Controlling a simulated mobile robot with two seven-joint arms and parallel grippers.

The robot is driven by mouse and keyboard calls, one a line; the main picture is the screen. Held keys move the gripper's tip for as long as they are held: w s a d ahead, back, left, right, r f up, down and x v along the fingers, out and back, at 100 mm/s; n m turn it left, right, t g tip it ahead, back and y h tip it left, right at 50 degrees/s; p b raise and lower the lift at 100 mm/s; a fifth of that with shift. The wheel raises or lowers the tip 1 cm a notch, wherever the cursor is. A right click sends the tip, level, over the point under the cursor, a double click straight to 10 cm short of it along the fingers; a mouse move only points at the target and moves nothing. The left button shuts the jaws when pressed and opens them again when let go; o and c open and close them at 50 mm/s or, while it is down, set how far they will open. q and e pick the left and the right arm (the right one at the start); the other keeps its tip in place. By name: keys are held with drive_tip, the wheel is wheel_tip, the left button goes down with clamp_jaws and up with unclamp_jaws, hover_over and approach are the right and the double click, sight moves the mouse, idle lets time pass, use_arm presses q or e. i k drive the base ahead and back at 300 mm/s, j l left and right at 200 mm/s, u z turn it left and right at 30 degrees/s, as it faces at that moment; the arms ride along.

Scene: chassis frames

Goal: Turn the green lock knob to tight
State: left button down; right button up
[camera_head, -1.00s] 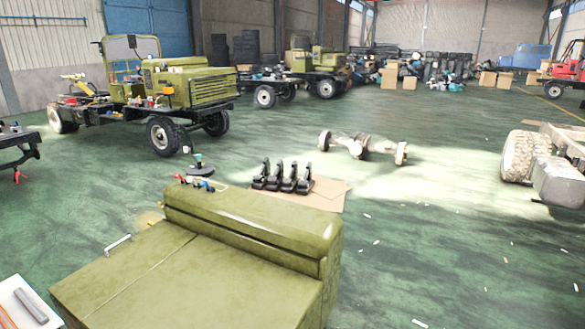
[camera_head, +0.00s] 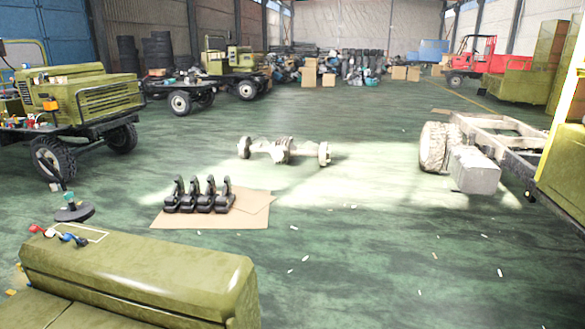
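No green lock knob can be made out for certain. A row of small handles, a red one (camera_head: 36,228), a white one (camera_head: 51,232) and blue ones (camera_head: 67,237), sits on the far left end of the olive hood (camera_head: 150,265) in the lower left. Just beyond them a small teal-green piece (camera_head: 69,197) stands on a dark round disc (camera_head: 74,212); I cannot tell what it is. Neither of my grippers is in view.
Black pedal-like parts (camera_head: 198,196) lie on cardboard (camera_head: 250,212) on the floor. An axle (camera_head: 284,150) lies beyond. An olive truck (camera_head: 85,100) stands at left, a bare chassis (camera_head: 485,150) and a yellow body (camera_head: 565,165) at right.

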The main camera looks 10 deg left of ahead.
sight(68, 196)
drive_tip(key=i, duration=1.3)
drive_tip(key=i+l+u, duration=0.1)
drive_tip(key=i, duration=1.2)
drive_tip(key=i+u, duration=0.4)
drive_tip(key=i+l+u, duration=0.2)
drive_tip(key=i+u, duration=0.15)
drive_tip(key=i, duration=0.3)
drive_tip(key=i+u, duration=0.25)
drive_tip(key=u, duration=0.15)
drive_tip(key=i+u, duration=0.45)
drive_tip(key=u, duration=0.3)
drive_tip(key=i+u, duration=0.15)
drive_tip(key=u, duration=0.25)
drive_tip(key=i+l+u, duration=0.15)
drive_tip(key=u, duration=0.25)
drive_tip(key=i+l+u, duration=0.15)
drive_tip(key=u, duration=0.25)
drive_tip(key=i+l+u, duration=0.1)
drive_tip(key=u, duration=0.25)
drive_tip(key=i+l+u, duration=0.2)
drive_tip(key=u, duration=0.15)
drive_tip(key=i+l+u, duration=0.1)
drive_tip(key=u, duration=0.25)
drive_tip(key=i+l+u, duration=0.3)
drive_tip(key=l+u, duration=0.35)
drive_tip(key=i+l+u, duration=0.15)
drive_tip(key=l+u, duration=0.15)
drive_tip(key=l, duration=0.1)
